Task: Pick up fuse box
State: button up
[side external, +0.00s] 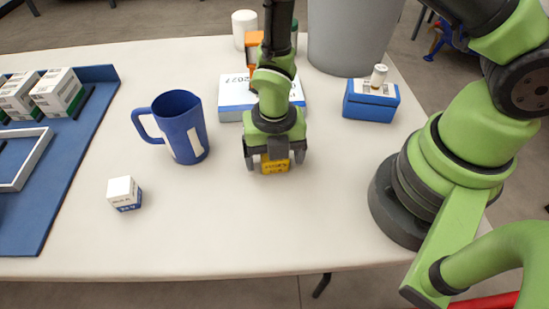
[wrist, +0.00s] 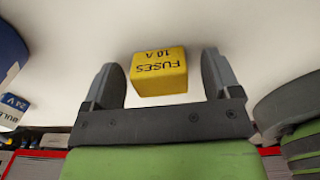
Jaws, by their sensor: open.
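The fuse box is a small yellow box (wrist: 159,72) with "FUSES 10 A" in dark print, upside down in the wrist view. It lies between the two grey fingers of my gripper (wrist: 165,80), with a gap to each finger. In the side external view the fuse box (side external: 275,164) shows on the table between the fingertips of my gripper (side external: 275,163), partly hidden by it. My gripper is open and points down at the box.
A blue mug (side external: 183,128) and a small white-and-blue carton (side external: 124,194) stand to the left. A white box (side external: 236,95) lies behind my gripper. A blue box (side external: 370,102) is at right. A blue tray (side external: 62,190) fills the left edge. The table front is clear.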

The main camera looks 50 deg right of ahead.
jog(key=shift+f, duration=0.25)
jog(key=c, duration=1)
jog(key=shift+r, duration=0.1)
